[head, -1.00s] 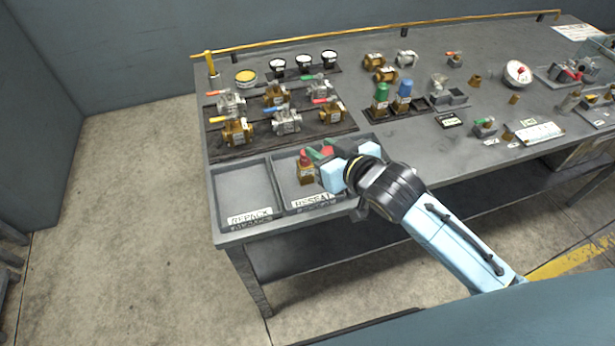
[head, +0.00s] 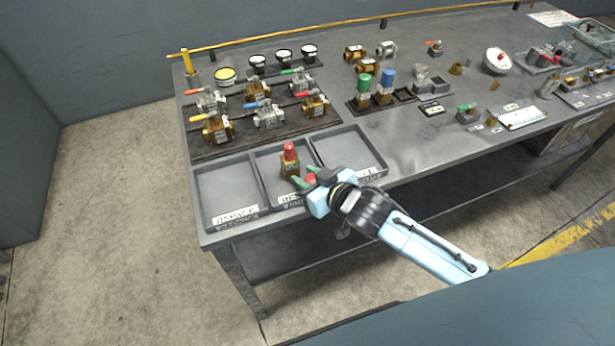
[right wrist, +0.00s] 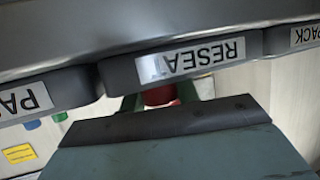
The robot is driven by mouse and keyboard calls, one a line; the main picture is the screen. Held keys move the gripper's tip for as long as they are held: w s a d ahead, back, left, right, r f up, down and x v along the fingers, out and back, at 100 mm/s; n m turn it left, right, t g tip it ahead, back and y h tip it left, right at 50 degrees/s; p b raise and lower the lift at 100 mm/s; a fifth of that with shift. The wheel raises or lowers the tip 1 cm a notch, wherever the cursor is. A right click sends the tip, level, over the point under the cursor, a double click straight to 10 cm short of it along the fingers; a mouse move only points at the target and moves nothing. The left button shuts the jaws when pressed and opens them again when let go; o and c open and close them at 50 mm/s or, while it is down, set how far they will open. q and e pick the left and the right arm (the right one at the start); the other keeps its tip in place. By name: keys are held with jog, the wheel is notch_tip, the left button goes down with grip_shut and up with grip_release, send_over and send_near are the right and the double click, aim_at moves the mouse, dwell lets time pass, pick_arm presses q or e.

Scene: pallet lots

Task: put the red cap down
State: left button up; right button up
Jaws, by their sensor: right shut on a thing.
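My right gripper (head: 308,181), with green fingertips, is shut on a red cap (head: 311,178) at the front edge of the middle tray. In the right wrist view the red cap (right wrist: 160,95) shows between the fingertips, partly hidden by the gripper body. A brass valve (head: 290,168) with a red top (head: 289,151) stands upright in the middle tray (head: 266,160), just behind the gripper. I cannot tell whether the held cap touches the tray. My left gripper is not in view.
An empty tray (head: 196,183) lies left of the middle one and another empty tray (head: 381,151) right of it. Several valves stand on a dark mat (head: 290,131) behind. Green (head: 363,90) and blue (head: 386,88) capped valves stand in a rack. The bench front is clear to the right.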

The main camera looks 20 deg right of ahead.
jog(key=shift+f, duration=0.1)
jog(key=o, duration=0.7)
jog(key=shift+s+d+r, duration=0.1)
jog(key=shift+s+r, duration=0.1)
jog(key=shift+r, duration=0.05)
jog(key=p+v, duration=0.1)
jog(key=v, duration=1)
jog(key=shift+s+d+r, duration=0.15)
jog(key=shift+s, duration=0.05)
